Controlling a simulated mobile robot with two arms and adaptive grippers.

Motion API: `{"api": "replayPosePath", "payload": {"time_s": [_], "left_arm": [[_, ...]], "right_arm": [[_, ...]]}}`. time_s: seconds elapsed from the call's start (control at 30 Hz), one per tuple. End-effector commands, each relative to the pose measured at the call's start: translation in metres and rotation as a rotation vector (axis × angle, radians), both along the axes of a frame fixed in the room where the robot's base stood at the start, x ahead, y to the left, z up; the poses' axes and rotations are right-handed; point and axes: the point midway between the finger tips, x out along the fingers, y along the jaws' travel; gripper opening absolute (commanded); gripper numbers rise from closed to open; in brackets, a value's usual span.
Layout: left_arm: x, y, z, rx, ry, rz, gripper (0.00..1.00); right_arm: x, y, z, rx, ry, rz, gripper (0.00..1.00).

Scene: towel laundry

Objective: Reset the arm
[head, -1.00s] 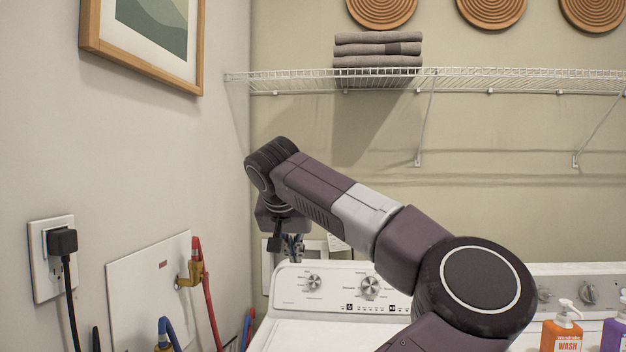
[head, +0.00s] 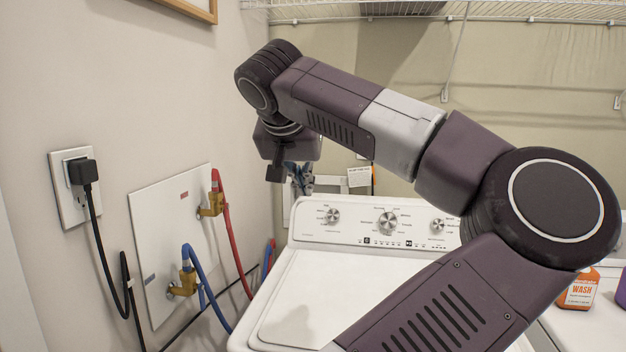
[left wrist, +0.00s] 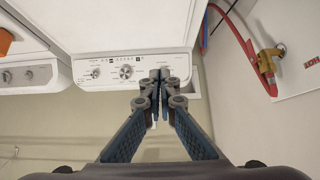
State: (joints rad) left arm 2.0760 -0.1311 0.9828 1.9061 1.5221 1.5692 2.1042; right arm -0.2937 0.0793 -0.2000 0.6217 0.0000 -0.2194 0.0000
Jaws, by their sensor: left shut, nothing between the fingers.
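My left gripper (head: 300,178) hangs below my raised left wrist, near the back left corner of the white washer (head: 290,300). In the left wrist view its two blue-grey fingers (left wrist: 159,80) meet at the tips, with nothing between them. In that view the fingertips overlap the washer's control panel (left wrist: 120,72). My left arm crosses the middle and right of the head view and hides part of the washer. My right gripper is not in view.
On the left wall are an outlet with a black plug (head: 83,172), a red hose (head: 230,240) and a blue hose (head: 205,290). A wire shelf (head: 420,12) runs along the back wall. An orange wash bottle (head: 580,290) stands at the right.

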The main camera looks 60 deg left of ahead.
Motion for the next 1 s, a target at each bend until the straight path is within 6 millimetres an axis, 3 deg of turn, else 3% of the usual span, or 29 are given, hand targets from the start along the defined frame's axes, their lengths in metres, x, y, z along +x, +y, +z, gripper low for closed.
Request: {"api": "replayPosePath", "payload": {"time_s": [0.2, 0.57, 1.0], "left_arm": [[-0.015, -0.02, -0.01, 0.0, 0.001, -0.002, 0.0], [-0.017, -0.023, -0.007, -0.001, 0.001, -0.001, 0.0], [-0.017, -0.023, 0.059, -0.002, 0.001, -0.001, 0.0]], "right_arm": [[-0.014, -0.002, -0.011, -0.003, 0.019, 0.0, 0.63], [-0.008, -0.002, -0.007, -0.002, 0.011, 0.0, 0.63], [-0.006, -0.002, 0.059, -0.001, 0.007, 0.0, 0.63]]}}
